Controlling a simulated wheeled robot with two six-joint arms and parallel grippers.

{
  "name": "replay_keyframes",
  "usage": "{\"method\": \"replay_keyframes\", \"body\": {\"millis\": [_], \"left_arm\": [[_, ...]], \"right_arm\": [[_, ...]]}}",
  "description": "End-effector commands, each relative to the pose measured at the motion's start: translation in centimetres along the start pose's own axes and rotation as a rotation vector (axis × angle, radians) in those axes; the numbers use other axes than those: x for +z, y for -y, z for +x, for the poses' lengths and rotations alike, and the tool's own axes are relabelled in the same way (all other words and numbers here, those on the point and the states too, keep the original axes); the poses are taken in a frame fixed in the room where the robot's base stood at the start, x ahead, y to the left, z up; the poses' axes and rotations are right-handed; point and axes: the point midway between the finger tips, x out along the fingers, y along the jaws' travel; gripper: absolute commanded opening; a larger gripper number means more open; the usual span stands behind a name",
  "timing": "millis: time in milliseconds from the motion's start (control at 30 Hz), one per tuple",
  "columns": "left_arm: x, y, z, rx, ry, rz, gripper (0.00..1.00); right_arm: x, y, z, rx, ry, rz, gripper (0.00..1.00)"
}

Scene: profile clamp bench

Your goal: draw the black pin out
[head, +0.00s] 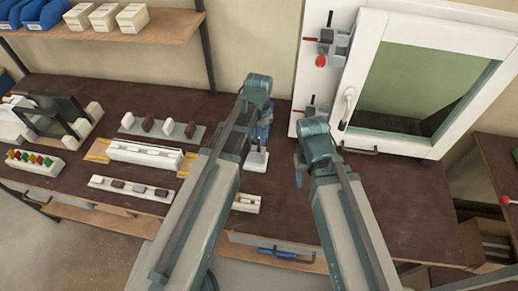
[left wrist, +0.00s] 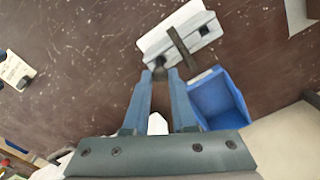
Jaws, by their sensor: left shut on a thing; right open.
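My left gripper (left wrist: 160,77) is shut on a small dark piece, seen between its fingertips in the left wrist view; it looks like the black pin (left wrist: 160,73). The fingertips are at the near edge of a white block (left wrist: 158,42). The block has a dark bar across it and a dark spot at its right end. In the head view my left gripper (head: 262,138) points down above the white block (head: 256,161), and my arm hides part of this spot. How deep the pin sits cannot be told. My right gripper (head: 299,168) is open and empty above the bench.
A blue bin (left wrist: 222,97) stands close to the right finger in the left wrist view. White fixtures (head: 145,154) and a block with coloured pegs (head: 35,163) stand on the bench's left. A white-framed window (head: 367,75) stands at the back right. Bare bench lies right of my right arm.

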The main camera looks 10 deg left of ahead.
Motion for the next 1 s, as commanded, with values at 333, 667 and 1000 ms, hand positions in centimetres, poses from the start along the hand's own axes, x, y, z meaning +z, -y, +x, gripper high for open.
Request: {"method": "replay_keyframes", "body": {"millis": [333,667,1000], "left_arm": [[0.0,0.0,-2.3,0.000,0.000,0.000,0.00],[0.0,0.0,-4.2,0.000,0.000,0.000,0.00],[0.0,0.0,-5.7,0.000,0.000,0.000,0.00]], "right_arm": [[0.1,-0.2,-2.3,0.000,0.000,0.002,0.50],[0.2,-0.4,-4.2,-0.001,0.000,0.005,0.50],[0.3,-0.5,-5.7,-0.002,0.000,0.009,0.50]]}}
